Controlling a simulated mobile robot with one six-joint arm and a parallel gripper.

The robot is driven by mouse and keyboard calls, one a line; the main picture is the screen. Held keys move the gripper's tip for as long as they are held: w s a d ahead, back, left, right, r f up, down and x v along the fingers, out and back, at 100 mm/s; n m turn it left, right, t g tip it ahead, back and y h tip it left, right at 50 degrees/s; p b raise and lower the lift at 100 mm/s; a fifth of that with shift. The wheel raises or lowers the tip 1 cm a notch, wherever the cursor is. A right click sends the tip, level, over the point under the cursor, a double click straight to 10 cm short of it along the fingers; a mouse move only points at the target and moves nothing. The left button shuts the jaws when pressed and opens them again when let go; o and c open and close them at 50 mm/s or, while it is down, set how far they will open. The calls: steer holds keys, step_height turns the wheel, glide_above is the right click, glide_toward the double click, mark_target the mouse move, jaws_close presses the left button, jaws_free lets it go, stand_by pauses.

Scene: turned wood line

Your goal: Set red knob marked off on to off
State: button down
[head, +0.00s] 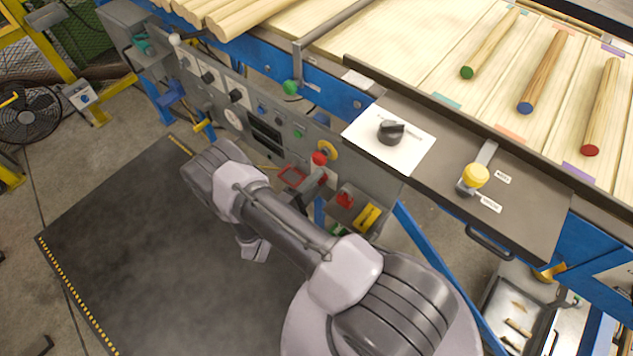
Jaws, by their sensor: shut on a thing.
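My gripper (314,184) shows only in part past the upper edge of my forearm, at the front of the grey control panel (220,90). Its dark fingers are shut on the red knob (323,178), of which only a small bit of red shows. The fingers hide most of the knob. Its off and on marks and the way it points cannot be made out. My forearm hides the wrist end of the gripper.
A red mushroom button (319,158) with a yellow ring sits just above the gripper. To the right, a red part (345,199) and a yellow handle (367,216) stick out. A black knob (391,132) and a yellow-topped lever (475,176) are higher up. The dark floor mat (120,240) is clear.

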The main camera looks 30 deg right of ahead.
steer(key=shift+n, duration=0.5)
steer(key=c, duration=1)
jaws_free()
steer(key=p+v, duration=0.3)
steer(key=v, duration=1.4)
steer(key=shift+s+a+p, duration=0.1)
steer(key=shift+a+p, duration=0.1)
steer(key=shift+p, duration=0.1)
